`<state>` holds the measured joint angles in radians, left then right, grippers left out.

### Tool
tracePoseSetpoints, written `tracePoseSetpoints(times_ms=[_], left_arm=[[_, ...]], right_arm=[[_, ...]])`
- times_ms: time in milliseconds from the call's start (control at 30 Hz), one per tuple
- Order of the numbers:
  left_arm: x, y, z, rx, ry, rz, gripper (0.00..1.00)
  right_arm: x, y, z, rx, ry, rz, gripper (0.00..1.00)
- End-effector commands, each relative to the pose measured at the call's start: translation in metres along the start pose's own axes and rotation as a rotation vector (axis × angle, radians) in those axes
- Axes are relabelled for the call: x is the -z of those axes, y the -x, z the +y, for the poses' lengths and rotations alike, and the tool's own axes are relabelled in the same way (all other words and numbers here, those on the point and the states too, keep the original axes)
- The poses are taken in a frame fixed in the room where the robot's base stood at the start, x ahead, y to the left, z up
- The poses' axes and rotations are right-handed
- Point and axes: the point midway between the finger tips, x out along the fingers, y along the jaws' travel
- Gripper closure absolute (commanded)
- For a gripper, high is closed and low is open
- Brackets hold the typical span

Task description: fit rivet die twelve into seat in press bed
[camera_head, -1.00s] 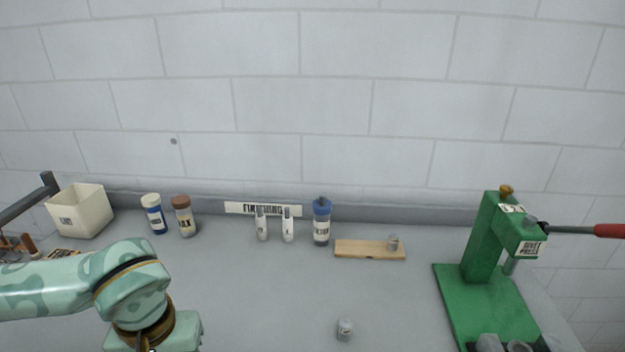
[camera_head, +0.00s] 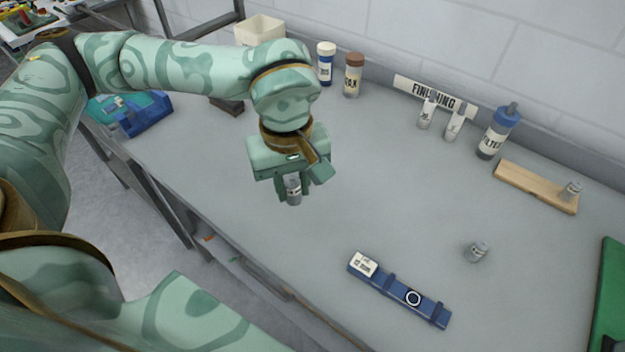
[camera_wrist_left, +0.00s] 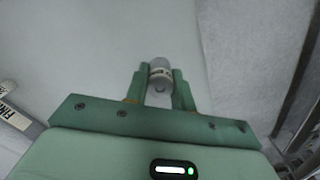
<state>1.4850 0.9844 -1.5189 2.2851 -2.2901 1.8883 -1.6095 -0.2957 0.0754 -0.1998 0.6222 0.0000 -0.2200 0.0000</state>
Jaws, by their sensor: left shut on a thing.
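My left gripper (camera_head: 295,192) is shut on a small grey cylindrical die (camera_head: 293,189) with a pale label, held upright above the left part of the bench. The held die also shows between the fingers in the left wrist view (camera_wrist_left: 160,72); its number is not legible. A similar grey die (camera_head: 477,252) stands on the bench to the right. Another small grey cylinder (camera_head: 572,189) stands on a wooden board (camera_head: 535,188). Only a green strip of the press (camera_head: 610,290) shows at the right edge; the seat is out of view. My right gripper is not in view.
A blue strip (camera_head: 430,307) with a white label and a black-and-white ring lies near the bench's front edge. Several bottles, including a blue-capped one (camera_head: 497,132), and a cream bin (camera_head: 258,31) stand along the back. The bench middle is clear.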

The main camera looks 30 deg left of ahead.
Motion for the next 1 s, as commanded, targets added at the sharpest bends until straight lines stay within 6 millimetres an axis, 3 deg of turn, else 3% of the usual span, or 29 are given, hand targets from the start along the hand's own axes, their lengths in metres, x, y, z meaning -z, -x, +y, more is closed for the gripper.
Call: tracePoseSetpoints(times_ms=[200,367,733,1000], left_arm=[[-0.001,0.004,-0.003,0.006,0.348,0.010,1.00],[0.008,0.000,-0.001,0.011,0.437,0.010,1.00],[0.089,-0.039,0.019,0.011,0.443,0.011,1.00],[0.122,-0.082,0.027,0.013,0.438,0.010,1.00]], right_arm=[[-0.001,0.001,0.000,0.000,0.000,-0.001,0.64],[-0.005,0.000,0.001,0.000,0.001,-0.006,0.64],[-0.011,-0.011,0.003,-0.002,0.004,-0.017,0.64],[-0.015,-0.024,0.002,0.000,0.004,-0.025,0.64]])
